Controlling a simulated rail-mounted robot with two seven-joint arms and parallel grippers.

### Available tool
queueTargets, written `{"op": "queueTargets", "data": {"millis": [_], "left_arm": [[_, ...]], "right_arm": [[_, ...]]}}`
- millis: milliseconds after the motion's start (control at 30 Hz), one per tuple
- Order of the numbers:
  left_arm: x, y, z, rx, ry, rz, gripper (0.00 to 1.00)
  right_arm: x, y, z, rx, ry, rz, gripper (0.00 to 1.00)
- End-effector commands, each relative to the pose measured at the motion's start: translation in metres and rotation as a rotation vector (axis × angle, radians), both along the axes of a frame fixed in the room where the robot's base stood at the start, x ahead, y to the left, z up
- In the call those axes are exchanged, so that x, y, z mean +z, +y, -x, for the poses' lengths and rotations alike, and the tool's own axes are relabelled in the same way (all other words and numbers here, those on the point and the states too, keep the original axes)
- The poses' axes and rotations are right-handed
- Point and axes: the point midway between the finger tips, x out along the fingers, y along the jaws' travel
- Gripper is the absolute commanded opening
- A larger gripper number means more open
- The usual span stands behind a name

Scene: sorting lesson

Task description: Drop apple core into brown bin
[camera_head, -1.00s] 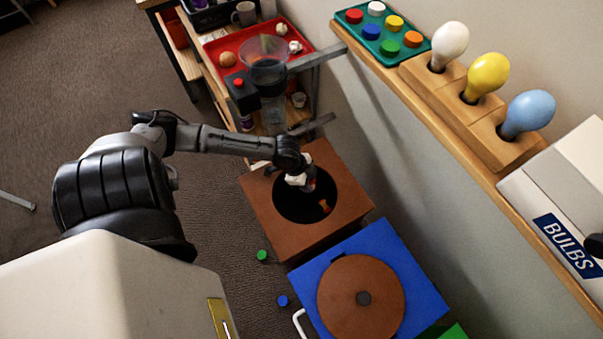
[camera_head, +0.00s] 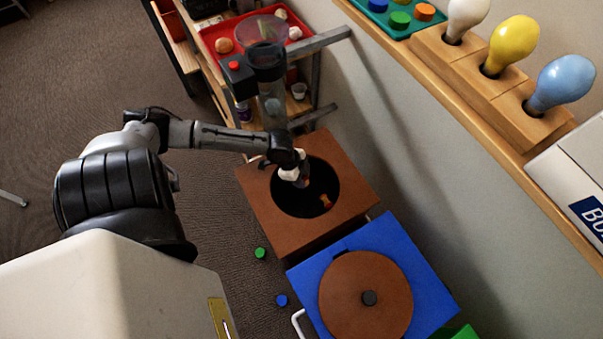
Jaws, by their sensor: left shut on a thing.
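The brown bin (camera_head: 262,215) stands on the floor in the middle of the view, with a round dark opening in its top. My left gripper (camera_head: 300,180) points down over the opening, towards its upper left part. It is shut on a small reddish thing, taken as the apple core (camera_head: 305,182), mostly hidden by the fingers. An orange-brown piece (camera_head: 325,201), narrow in the middle, shows inside the opening, apart from the gripper. My right gripper is out of view.
A blue bin (camera_head: 428,285) with a round brown lid (camera_head: 350,295) stands in front. A red tray (camera_head: 213,43) on a cart is behind. Green (camera_head: 260,253) and blue (camera_head: 282,300) caps lie on the floor. A shelf with bulbs (camera_head: 514,45) runs along the right.

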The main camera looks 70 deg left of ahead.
Motion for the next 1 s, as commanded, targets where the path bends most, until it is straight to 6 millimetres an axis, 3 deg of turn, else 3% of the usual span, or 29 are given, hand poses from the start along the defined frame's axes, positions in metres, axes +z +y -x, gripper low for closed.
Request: {"op": "queueTargets", "data": {"millis": [333,367,667,1000], "left_arm": [[-0.0048,0.0001,-0.0001,0.000,0.000,0.000,0.14],[-0.0048,0.0000,0.0000,0.000,0.000,0.000,0.41],[-0.0048,0.0001,-0.0001,0.000,0.000,0.000,0.69],[0.0016,0.0022,0.0018,-0.001,0.001,-0.002,0.70]], "right_arm": [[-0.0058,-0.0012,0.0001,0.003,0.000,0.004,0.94],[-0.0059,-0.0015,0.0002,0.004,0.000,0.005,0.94],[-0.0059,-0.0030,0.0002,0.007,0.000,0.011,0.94],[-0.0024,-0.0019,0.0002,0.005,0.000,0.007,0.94]]}}
